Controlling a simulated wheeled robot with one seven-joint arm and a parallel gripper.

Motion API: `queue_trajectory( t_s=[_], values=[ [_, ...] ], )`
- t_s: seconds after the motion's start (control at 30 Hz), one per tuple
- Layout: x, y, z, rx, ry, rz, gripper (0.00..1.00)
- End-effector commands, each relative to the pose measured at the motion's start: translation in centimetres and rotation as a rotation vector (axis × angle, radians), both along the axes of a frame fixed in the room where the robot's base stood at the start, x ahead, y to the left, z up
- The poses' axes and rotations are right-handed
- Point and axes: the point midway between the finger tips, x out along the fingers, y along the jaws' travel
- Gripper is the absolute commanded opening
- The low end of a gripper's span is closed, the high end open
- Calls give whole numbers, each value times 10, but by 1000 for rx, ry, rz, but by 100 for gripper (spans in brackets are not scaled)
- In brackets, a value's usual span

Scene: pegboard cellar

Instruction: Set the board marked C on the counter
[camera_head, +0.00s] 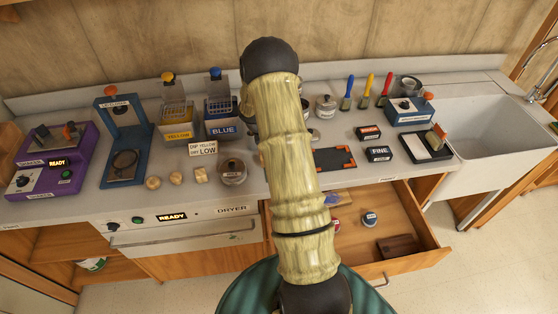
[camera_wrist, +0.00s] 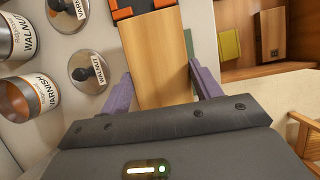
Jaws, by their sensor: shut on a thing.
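A light wooden board (camera_wrist: 156,55) shows in the wrist view, between the two purple fingers of my gripper (camera_wrist: 160,88). My gripper is shut on it. The board's far end meets or overlaps a black and orange fixture (camera_wrist: 125,12); I cannot tell whether it rests there or is held above. No letter C shows on its visible face. The pale counter (camera_wrist: 108,35) lies beside and beneath the board; the counter (camera_head: 270,187) also spans the head view. In the head view my arm hides my gripper and the board. The black and orange fixture (camera_head: 337,158) shows partly there.
An open drawer (camera_head: 420,262) below the counter holds a dark block (camera_head: 398,247) and small round things. Varnish and walnut cans (camera_wrist: 30,97) and lids stand left in the wrist view. A FINE block (camera_head: 379,154), black tray (camera_head: 425,145) and sink (camera_head: 490,125) lie right.

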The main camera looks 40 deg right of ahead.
Motion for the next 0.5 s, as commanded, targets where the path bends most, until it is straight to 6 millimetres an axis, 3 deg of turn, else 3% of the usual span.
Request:
queue_trajectory(
  t_s=[0.13, 0.5],
  values=[
    [1, 0, -12, -2, -1, 1, 38],
    [0, 0, -19, -1, 1, 1, 38]
  ],
)
